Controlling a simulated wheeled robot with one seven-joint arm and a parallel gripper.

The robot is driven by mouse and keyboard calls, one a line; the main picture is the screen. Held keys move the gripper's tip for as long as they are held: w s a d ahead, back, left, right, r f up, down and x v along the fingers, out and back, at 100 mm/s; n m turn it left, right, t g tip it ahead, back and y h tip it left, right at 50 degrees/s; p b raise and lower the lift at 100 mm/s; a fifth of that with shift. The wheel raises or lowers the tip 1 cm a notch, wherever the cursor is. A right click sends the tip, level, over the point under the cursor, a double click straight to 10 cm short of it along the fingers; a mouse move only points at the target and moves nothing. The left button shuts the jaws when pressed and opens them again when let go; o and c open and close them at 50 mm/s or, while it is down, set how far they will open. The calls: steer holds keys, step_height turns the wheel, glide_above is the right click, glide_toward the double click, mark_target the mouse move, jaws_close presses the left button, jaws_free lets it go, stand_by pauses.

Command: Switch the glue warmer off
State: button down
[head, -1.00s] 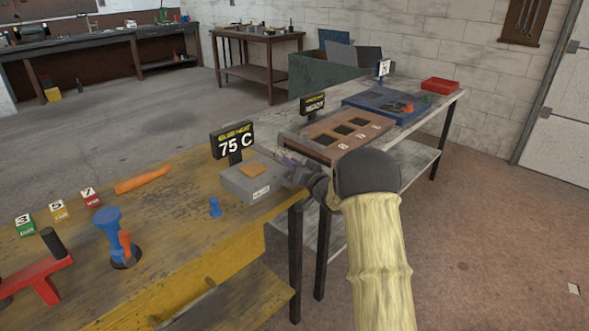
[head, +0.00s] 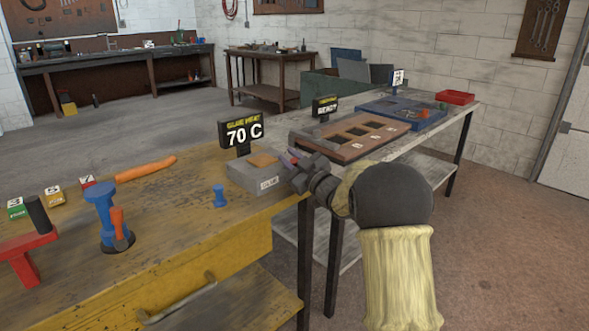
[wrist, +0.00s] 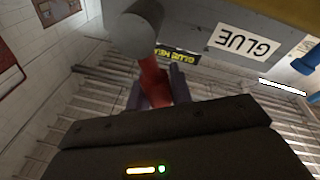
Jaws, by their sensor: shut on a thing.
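The glue warmer (head: 258,175) is a grey box with a GLUE label and an orange pad on top, at the right end of the yellow bench. Its black display (head: 241,135) reads GLUE HEAT 70 C. In the wrist view the warmer's label (wrist: 243,42) appears upside down. A grey cylinder with a red lever (wrist: 152,80) shows beside the warmer there. My gripper (head: 298,168) is at the warmer's right side. In the wrist view my gripper (wrist: 158,88) is shut on the red lever, with a finger on each side. Its exact contact is partly hidden.
A blue peg (head: 220,197), an orange handle (head: 146,169), a blue stand (head: 104,210) and a red tool (head: 28,250) are on the yellow bench (head: 180,240). Behind my gripper, a second bench holds a brown tray (head: 345,140) and a blue tray (head: 400,112).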

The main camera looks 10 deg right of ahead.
steer(key=shift+s+a+f+n+g+y+b, duration=0.2)
steer(key=shift+a+f+n+b, duration=0.1)
steer(key=shift+n+b, duration=0.55)
steer(key=shift+s+a+f+n+g+y+b, duration=0.1)
steer(key=shift+s+a+f+n+y+b, duration=0.15)
steer(key=shift+n+b, duration=0.55)
steer(key=shift+n, duration=0.25)
steer(key=c, duration=1.3)
jaws_free()
steer(key=shift+o, duration=0.2)
steer(key=shift+s, duration=0.1)
steer(key=p+v, duration=0.2)
steer(key=v, duration=1.5)
steer(key=shift+d, duration=0.1)
